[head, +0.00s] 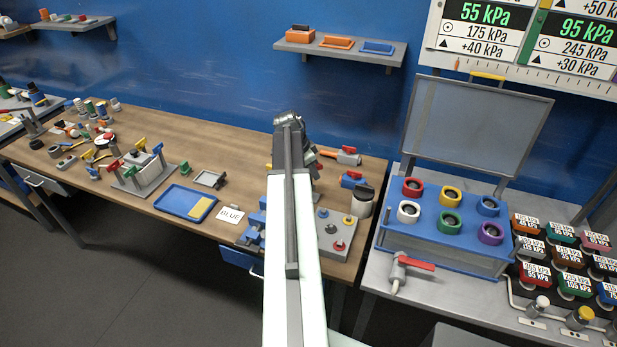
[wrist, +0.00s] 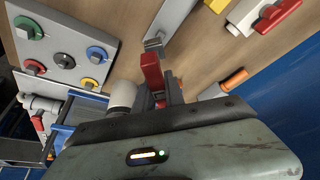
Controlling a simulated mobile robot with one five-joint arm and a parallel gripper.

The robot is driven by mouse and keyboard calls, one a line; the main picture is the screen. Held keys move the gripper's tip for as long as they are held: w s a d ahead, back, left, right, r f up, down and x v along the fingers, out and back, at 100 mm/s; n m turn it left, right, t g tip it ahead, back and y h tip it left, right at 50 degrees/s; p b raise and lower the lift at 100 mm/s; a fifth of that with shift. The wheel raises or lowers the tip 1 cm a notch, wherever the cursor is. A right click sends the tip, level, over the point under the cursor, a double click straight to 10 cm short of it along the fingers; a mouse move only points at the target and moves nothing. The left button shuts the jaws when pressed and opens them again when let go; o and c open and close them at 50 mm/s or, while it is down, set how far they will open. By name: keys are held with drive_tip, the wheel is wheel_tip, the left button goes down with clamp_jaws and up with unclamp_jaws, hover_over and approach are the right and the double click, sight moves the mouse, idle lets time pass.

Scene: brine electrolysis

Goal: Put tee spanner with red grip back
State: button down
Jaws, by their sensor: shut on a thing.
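My gripper (wrist: 164,92) is shut on a red grip (wrist: 151,70) with a grey metal end, held above the wooden bench; the rest of this spanner is hard to make out. In the head view my arm hides most of the gripper and of what it holds. A grey rack (head: 146,178) stands on the bench to the left, with tee-handled tools around its top in red, blue and yellow. A red tee grip (head: 114,166) shows at its left side.
A grey panel with coloured knobs (wrist: 62,55) is near my gripper. An orange handle (wrist: 234,79) lies close by. The blue wall (wrist: 300,85) bounds the bench behind.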

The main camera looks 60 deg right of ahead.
drive_tip(key=f+b, duration=0.1)
drive_tip(key=d+f+b, duration=0.1)
drive_tip(key=f+b, duration=0.1)
drive_tip(key=shift+w+d+f+b, duration=0.25)
drive_tip(key=shift+w+f+b, duration=0.1)
drive_tip(key=shift+s+f, duration=0.1)
drive_tip(key=shift+f, duration=0.05)
drive_tip(key=shift+a+r, duration=0.1)
drive_tip(key=shift+r, duration=0.1)
drive_tip(key=shift+f, duration=0.2)
drive_tip(key=c, duration=1.4)
unclamp_jaws()
drive_tip(key=shift+r, duration=0.1)
